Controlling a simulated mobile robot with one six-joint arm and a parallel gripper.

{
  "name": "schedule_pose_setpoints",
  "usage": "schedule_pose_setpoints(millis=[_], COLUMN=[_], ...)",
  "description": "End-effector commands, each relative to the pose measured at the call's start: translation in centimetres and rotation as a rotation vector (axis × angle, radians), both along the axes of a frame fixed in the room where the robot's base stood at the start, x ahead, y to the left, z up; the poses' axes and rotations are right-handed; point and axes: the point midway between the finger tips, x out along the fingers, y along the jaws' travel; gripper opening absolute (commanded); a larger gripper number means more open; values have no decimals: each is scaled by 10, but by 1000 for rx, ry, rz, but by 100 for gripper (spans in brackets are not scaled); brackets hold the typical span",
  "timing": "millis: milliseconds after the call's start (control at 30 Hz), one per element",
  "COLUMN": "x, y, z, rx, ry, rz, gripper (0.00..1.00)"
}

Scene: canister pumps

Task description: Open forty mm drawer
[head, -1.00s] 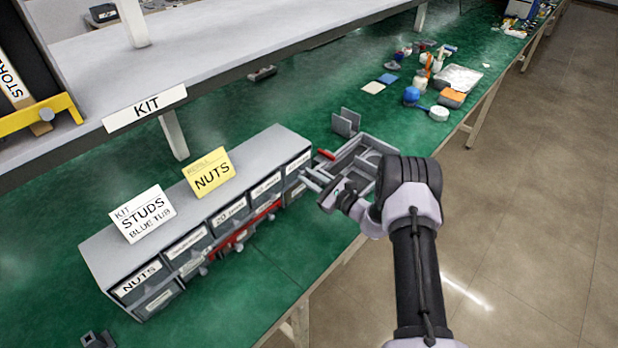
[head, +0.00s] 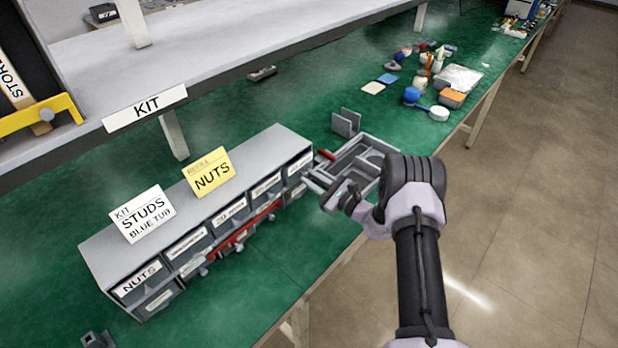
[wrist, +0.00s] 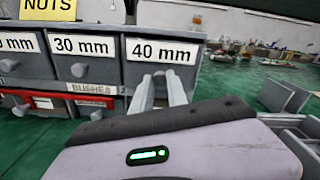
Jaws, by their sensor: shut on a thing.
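The forty mm drawer is the top right drawer of a grey cabinet (head: 255,150). Its label "40 mm" reads clearly on the drawer front (wrist: 161,51) in the wrist view. In the head view the drawer front (head: 299,163) is at the cabinet's right end. My gripper (wrist: 160,84) is shut on the drawer's knob, which is mostly hidden between the fingers. In the head view my gripper (head: 316,182) reaches the drawer from the right. The drawer looks closed or nearly so.
The 30 mm drawer (wrist: 80,58) is just left. A red strip (head: 240,238) runs along the cabinet's lower front. A grey divided tray (head: 362,160) and a grey bracket (head: 346,122) stand right of the cabinet. A shelf edge (head: 240,75) hangs above the green bench.

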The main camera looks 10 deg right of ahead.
Motion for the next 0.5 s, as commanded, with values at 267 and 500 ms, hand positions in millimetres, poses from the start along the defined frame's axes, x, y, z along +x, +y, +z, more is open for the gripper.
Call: schedule_pose_setpoints(millis=[267,500], x=[-55,-77], y=[-41,-55], z=[-2,-1], rx=[1,0], ry=[4,2], rz=[-3,0], gripper=[0,0])
